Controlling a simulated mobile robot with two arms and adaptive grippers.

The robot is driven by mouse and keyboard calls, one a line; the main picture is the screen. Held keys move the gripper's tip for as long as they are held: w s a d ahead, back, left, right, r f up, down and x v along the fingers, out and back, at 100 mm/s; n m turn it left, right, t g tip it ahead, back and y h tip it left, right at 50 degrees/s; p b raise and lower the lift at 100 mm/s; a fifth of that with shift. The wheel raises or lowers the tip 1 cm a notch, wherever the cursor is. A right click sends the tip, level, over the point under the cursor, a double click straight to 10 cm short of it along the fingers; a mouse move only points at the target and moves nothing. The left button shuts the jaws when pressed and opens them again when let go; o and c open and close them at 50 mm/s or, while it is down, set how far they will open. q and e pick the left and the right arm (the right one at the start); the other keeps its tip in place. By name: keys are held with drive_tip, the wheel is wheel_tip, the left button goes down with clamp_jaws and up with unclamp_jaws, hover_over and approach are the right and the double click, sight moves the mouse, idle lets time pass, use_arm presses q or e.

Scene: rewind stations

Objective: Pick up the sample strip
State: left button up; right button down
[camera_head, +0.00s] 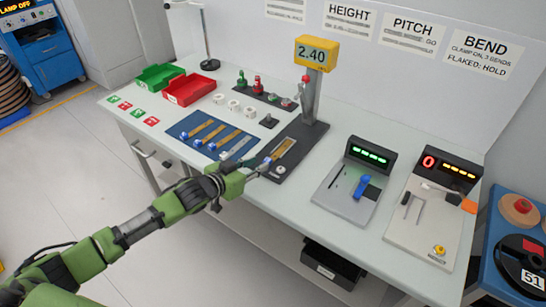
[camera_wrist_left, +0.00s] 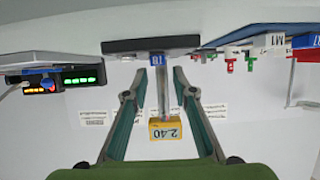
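A gold sample strip (camera_head: 284,148) with a blue end lies on the dark base of the height gauge (camera_head: 314,75). Its blue end tag, marked R1 (camera_wrist_left: 157,60), shows in the left wrist view, in line with the gap between the fingertips. My left gripper (camera_head: 259,167) is at the front edge of the gauge base, close to the blue end. In the left wrist view my left gripper (camera_wrist_left: 160,74) has its fingers apart, with clear space on both sides of the tag. I cannot tell how deep the tag sits between them. My right gripper is not in view.
A blue mat (camera_head: 183,127) with several strips lies left of the gauge. Green (camera_head: 158,77) and red (camera_head: 190,89) trays stand behind it. Two instruments, one with a green display (camera_head: 368,152), stand to the right. Bare tabletop separates them from the gauge.

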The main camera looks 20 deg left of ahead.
sight(268, 160)
use_arm(q)
drive_tip(key=p+x, duration=0.1)
drive_tip(key=x, duration=0.4)
drive_tip(key=shift+d, duration=0.15)
drive_tip(key=shift+s, duration=0.1)
clamp_jaws()
